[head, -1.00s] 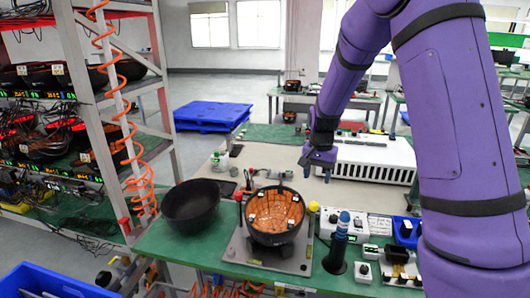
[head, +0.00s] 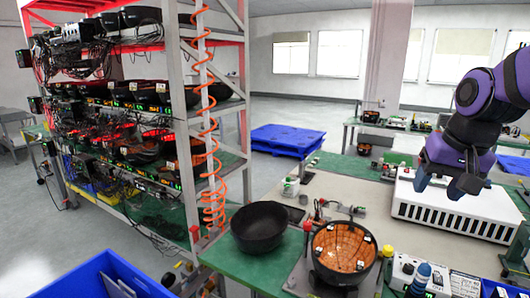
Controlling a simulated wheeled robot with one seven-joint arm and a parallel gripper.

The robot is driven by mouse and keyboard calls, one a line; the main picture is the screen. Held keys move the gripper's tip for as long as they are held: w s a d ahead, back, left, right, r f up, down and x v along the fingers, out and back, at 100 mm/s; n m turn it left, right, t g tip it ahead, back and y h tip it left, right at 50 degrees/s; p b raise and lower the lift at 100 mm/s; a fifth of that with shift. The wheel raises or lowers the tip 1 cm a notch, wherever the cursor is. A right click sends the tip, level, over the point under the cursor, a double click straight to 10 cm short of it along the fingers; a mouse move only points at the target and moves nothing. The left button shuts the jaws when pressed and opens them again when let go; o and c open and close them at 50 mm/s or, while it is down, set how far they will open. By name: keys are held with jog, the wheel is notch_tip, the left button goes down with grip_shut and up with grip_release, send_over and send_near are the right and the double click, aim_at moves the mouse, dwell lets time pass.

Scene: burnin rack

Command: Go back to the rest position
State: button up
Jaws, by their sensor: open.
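My gripper (head: 449,187) is at the right of the head view, at the end of my purple arm, in the air over the white slotted box. Its dark blue fingers point down and stand apart, with nothing between them. A black bowl with an orange-brown inside (head: 343,249) sits on a grey base plate at the front of the bench, apart from my gripper. An empty black bowl (head: 259,228) stands on the green bench edge to its left.
A tall rack (head: 172,60) with cables and several black bowls stands on the left. A blue bin (head: 100,275) is at the bottom left. The white slotted box (head: 455,212) stands on the bench (head: 340,190). A blue pallet (head: 287,139) lies on the floor behind. Open floor shows between rack and windows.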

jog(key=s+a+r+n+t, duration=0.1)
jog(key=s+r+n+t, duration=0.1)
jog(key=s, duration=1.2)
jog(key=shift+a+r+n+h, duration=0.35)
jog(key=shift+r+n, duration=0.2)
jog(key=shift+n, duration=0.15)
